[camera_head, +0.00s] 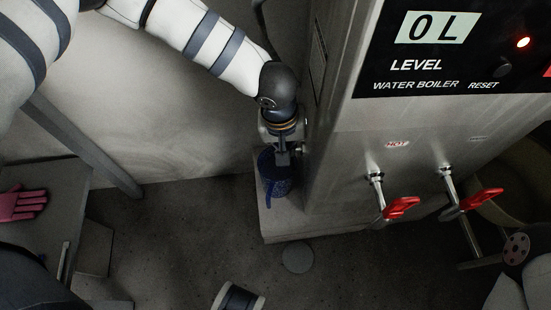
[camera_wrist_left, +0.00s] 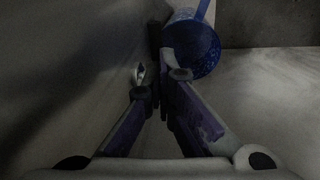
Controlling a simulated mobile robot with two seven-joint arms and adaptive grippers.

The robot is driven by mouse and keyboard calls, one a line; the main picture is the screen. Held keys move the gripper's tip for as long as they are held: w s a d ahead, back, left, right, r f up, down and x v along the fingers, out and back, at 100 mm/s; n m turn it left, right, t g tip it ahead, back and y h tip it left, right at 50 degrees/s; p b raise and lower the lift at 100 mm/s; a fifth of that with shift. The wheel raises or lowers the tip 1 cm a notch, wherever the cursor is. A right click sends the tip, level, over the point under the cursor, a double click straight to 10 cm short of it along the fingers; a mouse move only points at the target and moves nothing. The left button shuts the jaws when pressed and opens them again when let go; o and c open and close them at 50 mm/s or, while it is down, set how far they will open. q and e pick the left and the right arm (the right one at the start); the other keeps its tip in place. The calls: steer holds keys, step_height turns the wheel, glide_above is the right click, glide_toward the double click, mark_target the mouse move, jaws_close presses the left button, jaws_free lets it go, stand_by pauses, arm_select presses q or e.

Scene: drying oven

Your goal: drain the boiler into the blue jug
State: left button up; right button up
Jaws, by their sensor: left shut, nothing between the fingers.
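The boiler (camera_head: 340,160) is a tall grey metal cabinet with a black panel, whose display reads 0 L. The blue jug (camera_head: 277,188) stands low on the ledge at the boiler's left side, partly hidden by my left gripper (camera_head: 283,158). In the left wrist view the speckled blue jug (camera_wrist_left: 195,45) is just beyond and right of my left gripper's fingertips (camera_wrist_left: 162,82). The gripper is shut and empty; I cannot tell whether it touches the jug. A small shiny metal piece (camera_wrist_left: 138,72) shows beside the fingertips.
Two taps with red handles (camera_head: 401,207) (camera_head: 481,199) stick out of the boiler's front. A pink glove (camera_head: 22,203) lies on a grey table (camera_head: 60,190) at left. Floor in front of the boiler is mostly open.

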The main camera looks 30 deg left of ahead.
arm_select(q)
steer(key=o, duration=0.5)
steer(key=shift+s+f, duration=0.35)
steer(key=shift+f, duration=0.1)
steer(key=shift+w+r, duration=0.2)
